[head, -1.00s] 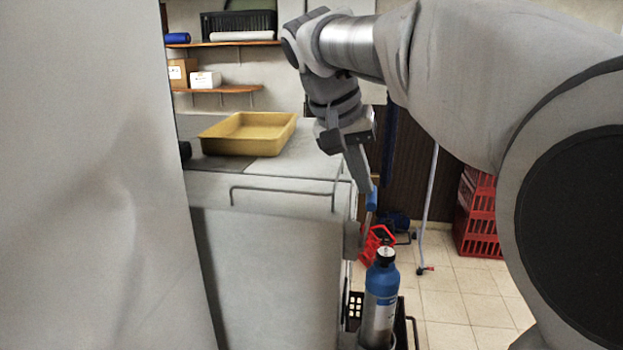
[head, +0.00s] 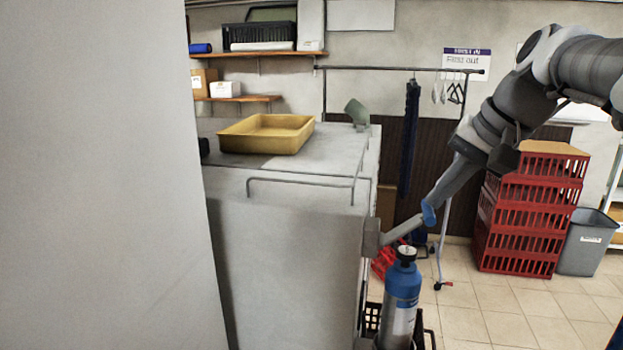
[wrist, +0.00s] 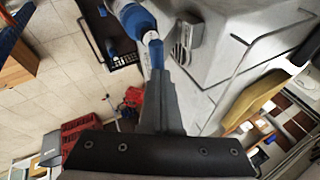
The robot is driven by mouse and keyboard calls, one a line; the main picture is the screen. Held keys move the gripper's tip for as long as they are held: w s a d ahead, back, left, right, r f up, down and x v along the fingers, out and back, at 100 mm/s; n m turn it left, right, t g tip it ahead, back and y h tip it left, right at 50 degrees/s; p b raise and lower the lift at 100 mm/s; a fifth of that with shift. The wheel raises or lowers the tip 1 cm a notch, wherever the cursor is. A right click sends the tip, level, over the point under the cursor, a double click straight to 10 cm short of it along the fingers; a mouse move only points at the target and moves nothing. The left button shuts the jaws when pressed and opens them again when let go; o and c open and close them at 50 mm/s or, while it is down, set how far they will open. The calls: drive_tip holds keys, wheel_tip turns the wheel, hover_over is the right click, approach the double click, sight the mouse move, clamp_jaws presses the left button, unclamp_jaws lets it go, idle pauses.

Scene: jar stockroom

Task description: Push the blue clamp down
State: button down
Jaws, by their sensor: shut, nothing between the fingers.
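The blue clamp is a grey lever with a blue grip (head: 428,213), hinged at a grey bracket (head: 371,238) on the side of the counter. The lever leans out to the right, its grip end a little higher than the bracket. My gripper (head: 438,198) is shut and empty, with its fingertips against or very close to the blue grip from above. In the wrist view the blue grip (wrist: 155,56) shows right at the tips of my shut fingers (wrist: 160,82); exact contact cannot be told.
A blue and silver bottle (head: 401,305) with a black cap stands upright just below the lever. A yellow tray (head: 265,140) sits on the counter (head: 290,178). Stacked red crates (head: 530,215) and a grey bin (head: 588,242) stand at right. Tiled floor between is mostly clear.

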drive_tip(key=s+d+f+m+t+y+b, duration=0.1)
drive_tip(key=d+f+t+y+b, duration=0.1)
drive_tip(key=d+f+y+b, duration=0.2)
drive_tip(key=shift+s+f+y+b, duration=0.15)
drive_tip(key=shift+f+y+b, duration=0.65)
drive_tip(key=shift+f, duration=0.8)
